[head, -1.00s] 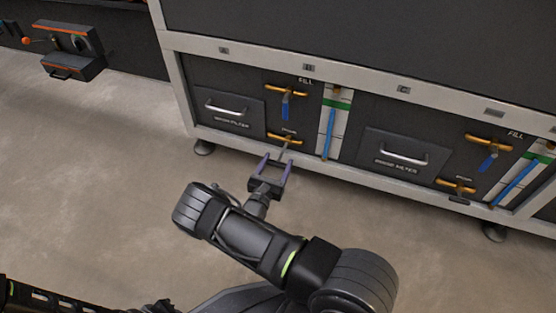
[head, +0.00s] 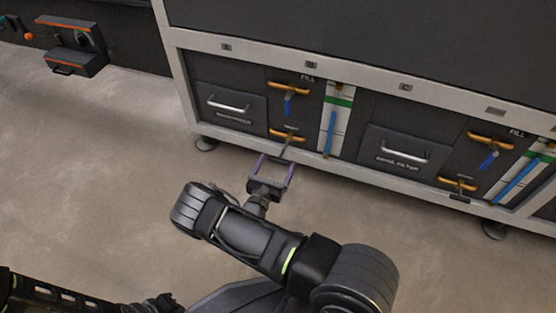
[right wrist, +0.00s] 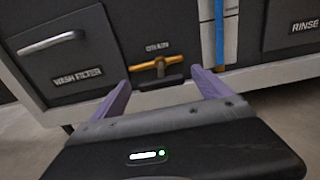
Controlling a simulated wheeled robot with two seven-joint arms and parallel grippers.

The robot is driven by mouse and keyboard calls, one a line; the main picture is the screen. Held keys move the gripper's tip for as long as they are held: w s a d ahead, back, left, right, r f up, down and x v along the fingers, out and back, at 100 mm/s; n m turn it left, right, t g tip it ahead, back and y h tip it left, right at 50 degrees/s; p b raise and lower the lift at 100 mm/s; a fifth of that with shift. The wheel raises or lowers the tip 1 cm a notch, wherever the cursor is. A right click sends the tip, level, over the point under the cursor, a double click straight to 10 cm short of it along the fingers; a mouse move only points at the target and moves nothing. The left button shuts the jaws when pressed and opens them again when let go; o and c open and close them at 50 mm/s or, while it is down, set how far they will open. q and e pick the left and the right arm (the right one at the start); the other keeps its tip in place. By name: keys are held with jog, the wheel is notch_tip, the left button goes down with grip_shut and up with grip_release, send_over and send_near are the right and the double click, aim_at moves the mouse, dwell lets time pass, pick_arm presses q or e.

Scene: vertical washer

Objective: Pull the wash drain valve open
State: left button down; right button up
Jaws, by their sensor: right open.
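The wash drain valve (head: 287,135) has a yellow crossbar and a grey lever pointing down, low on the dark panel right of the wash filter drawer. In the right wrist view the valve (right wrist: 157,65) sits under the DRAIN label, with its dark lever end below. My right gripper (head: 277,163) is open and empty, its purple fingers pointing at the valve. In the right wrist view the lever end lies between the fingers (right wrist: 161,82) in the picture; I cannot tell how deep it is. A dark part at the bottom edge may be my left gripper (head: 155,304); its jaws are unclear.
The wash filter drawer (head: 230,104) is left of the valve and the yellow fill valve (head: 289,88) with a blue lever is above. A gauge with a blue bar (head: 332,133) stands right. The frame's lower rail (head: 365,175) runs below. The floor in front is clear.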

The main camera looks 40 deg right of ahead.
jog(key=p+v, duration=0.1)
jog(key=v, duration=0.5)
jog(key=shift+r+p, duration=0.1)
jog(key=shift+p, duration=0.2)
